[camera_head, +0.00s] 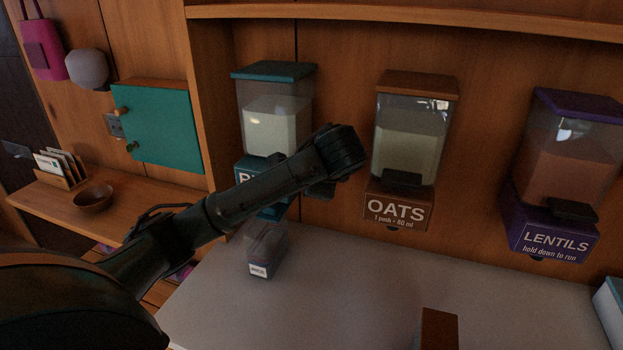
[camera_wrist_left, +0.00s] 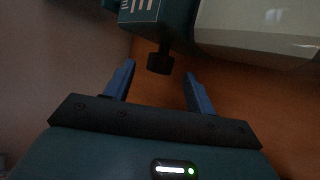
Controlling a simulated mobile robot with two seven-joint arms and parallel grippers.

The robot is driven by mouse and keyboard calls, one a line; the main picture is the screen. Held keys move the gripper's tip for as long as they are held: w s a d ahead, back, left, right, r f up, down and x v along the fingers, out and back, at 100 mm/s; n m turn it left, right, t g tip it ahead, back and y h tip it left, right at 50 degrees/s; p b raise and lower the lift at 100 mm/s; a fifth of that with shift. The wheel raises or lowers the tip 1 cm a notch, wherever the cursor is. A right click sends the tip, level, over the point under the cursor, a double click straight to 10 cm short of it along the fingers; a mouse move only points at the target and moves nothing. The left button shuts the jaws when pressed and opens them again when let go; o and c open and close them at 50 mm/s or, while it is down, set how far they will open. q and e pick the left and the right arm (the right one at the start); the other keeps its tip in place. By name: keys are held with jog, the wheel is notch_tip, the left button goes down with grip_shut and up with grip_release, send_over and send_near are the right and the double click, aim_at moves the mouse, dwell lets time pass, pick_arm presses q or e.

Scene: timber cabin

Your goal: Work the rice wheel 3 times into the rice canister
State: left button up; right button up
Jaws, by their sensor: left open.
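The rice dispenser (camera_head: 272,118), with a teal lid, clear hopper and teal base, hangs on the wall. My left arm covers part of its base and lettering. The small rice canister (camera_head: 265,248), clear with a white label, stands on the counter below it. In the left wrist view, a dark round knob on a short stem, apparently the rice wheel (camera_wrist_left: 160,63), sticks out from the teal base (camera_wrist_left: 150,18). My left gripper (camera_wrist_left: 158,72) is open, its blue fingers on either side of the knob's near end; contact is not clear. My right gripper is out of view.
The oats dispenser (camera_head: 398,205) and lentils dispenser (camera_head: 553,235) hang to the right. The grey counter (camera_head: 340,290) is mostly clear, with a brown block (camera_head: 438,328) at its front. A bowl (camera_head: 93,198) and card holder (camera_head: 62,176) stand on the left shelf.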

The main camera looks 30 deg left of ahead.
pick_arm(q)
jog(key=shift+x, duration=2)
jog(key=shift+a, duration=0.1)
jog(key=shift+c, duration=0.4)
jog(key=c, duration=0.9)
